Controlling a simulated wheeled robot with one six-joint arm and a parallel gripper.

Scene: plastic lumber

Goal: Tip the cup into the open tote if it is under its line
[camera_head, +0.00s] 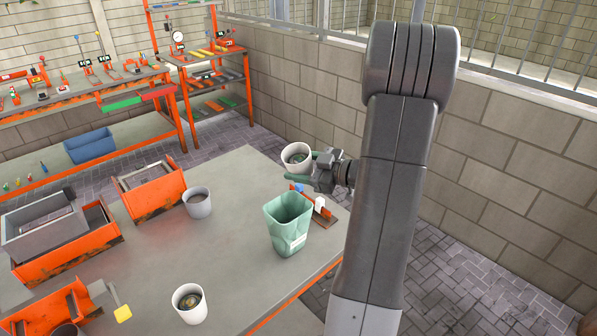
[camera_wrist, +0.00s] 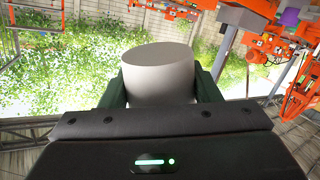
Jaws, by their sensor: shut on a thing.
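A white cup (camera_head: 296,154) is held in my gripper (camera_head: 312,170), above the far right end of the table. It stands roughly upright in the head view, with something dark inside. I cannot make out a line or the level. In the wrist view the cup (camera_wrist: 158,76) sits between the two green fingers, and its inside is hidden. An open pale green tote (camera_head: 288,226) stands on the table, below and slightly left of the held cup. It bears a white label, and its floor is hidden.
Another white cup (camera_head: 189,306) with dark contents stands at the table's front. A grey cup (camera_head: 198,204) stands further back. A small orange stand (camera_head: 316,208) is close behind the tote. Orange trays (camera_head: 150,192) fill the left side. The table (camera_head: 235,255) is clear left of the tote.

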